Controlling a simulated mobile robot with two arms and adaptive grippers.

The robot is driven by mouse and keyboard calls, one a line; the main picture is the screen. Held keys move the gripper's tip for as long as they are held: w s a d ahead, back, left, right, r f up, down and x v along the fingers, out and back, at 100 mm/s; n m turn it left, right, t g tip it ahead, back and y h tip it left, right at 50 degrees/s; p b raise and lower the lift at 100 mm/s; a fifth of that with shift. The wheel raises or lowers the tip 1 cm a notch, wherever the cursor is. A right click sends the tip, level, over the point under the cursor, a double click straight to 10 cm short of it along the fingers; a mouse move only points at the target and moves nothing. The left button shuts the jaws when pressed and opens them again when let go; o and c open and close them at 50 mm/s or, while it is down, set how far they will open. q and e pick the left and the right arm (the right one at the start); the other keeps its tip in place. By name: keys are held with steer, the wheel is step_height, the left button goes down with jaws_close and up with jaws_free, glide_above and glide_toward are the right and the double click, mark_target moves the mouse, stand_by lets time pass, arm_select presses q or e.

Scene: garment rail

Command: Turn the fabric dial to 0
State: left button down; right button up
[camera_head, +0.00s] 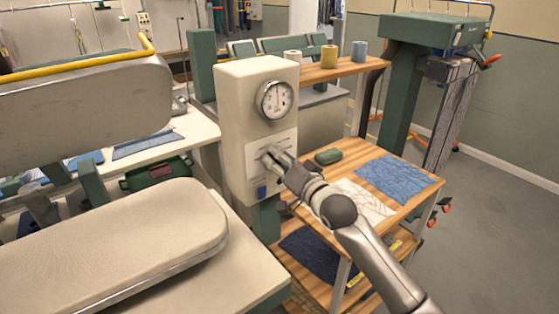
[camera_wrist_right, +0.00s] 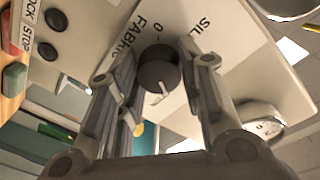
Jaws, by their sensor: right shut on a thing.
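The fabric dial is a dark round knob (camera_wrist_right: 158,68) on the white panel of a cream control box (camera_head: 232,110). In the right wrist view, a "0" is printed above it, with "FABRIC" and the start of another word beside it. A pale mark shows at the knob's lower edge, on the side away from the "0". My right gripper (camera_head: 272,156) is at the panel, its fingers shut on the knob from both sides. In the head view the gripper hides the knob. My left gripper is not in view.
A round gauge (camera_head: 275,100) sits above the panel. Black round buttons (camera_wrist_right: 52,32) lie near the dial. A padded press (camera_head: 130,240) stands left; a wooden cart (camera_head: 405,208) with blue cloth (camera_head: 398,178) stands right. The floor at far right is clear.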

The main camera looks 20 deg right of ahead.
steer(key=n+y+p, duration=0.1)
steer(key=n, duration=1)
steer(key=n+y+p, duration=0.1)
steer(key=n+p, duration=0.1)
steer(key=n, duration=0.9)
steer(key=n+y+p, duration=0.1)
steer(key=n, duration=1)
steer(key=shift+w+d+n+g, duration=0.1)
steer(key=shift+d+n+g, duration=0.05)
steer(key=shift+n+g, duration=0.25)
steer(key=shift+f+n+p, duration=0.15)
steer(key=shift+n+p, duration=0.15)
